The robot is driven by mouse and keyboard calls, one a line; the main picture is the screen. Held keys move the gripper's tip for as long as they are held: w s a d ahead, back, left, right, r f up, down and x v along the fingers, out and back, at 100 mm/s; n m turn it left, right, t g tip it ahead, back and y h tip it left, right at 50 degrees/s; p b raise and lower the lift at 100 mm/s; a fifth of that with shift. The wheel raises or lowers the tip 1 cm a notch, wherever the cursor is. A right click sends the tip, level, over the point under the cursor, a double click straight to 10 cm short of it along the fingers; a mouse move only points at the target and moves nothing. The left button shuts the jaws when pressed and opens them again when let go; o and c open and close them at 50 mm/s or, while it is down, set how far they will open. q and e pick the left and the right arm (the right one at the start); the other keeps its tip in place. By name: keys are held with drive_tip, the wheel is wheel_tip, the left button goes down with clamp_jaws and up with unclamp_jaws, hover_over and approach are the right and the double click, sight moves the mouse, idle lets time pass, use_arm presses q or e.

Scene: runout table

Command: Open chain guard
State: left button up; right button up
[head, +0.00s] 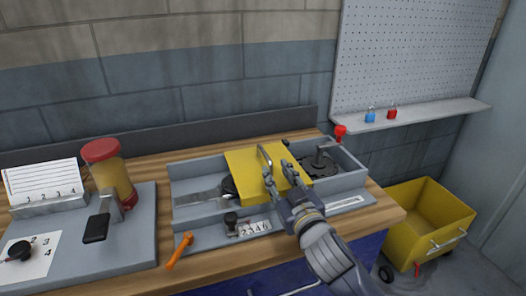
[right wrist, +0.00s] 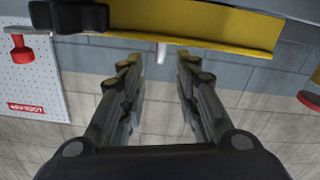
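The chain guard is a yellow plate (head: 243,167) lying over the middle of a grey tray-like unit on the bench. It looks closed. A pale bar handle (head: 264,155) stands on top of it. My right gripper (head: 279,173) is over the guard, close to the handle, with its fingers apart. In the right wrist view the guard's yellow edge (right wrist: 215,32) crosses the top, and the handle's pale end (right wrist: 162,53) shows ahead of and between the open fingertips (right wrist: 158,68). No grip on it shows. My left gripper is not in view.
The grey unit (head: 183,214) has a red-knobbed crank (head: 340,132) at its right. An orange-handled tool (head: 179,250) lies in front. At left are a red-lidded jar (head: 112,172) and a number card (head: 42,182). A yellow bin (head: 425,215) stands right of the bench.

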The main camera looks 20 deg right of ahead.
sight(271, 164)
drive_tip(key=shift+w+r, duration=0.1)
drive_tip(key=shift+w, duration=0.35)
drive_tip(key=w+p, duration=0.1)
drive_tip(key=w, duration=0.6)
drive_tip(key=shift+a, duration=0.15)
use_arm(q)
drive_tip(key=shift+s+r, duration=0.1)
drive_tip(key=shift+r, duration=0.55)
use_arm(e)
drive_tip(key=shift+w, duration=1.1)
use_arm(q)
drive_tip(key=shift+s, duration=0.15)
use_arm(e)
clamp_jaws()
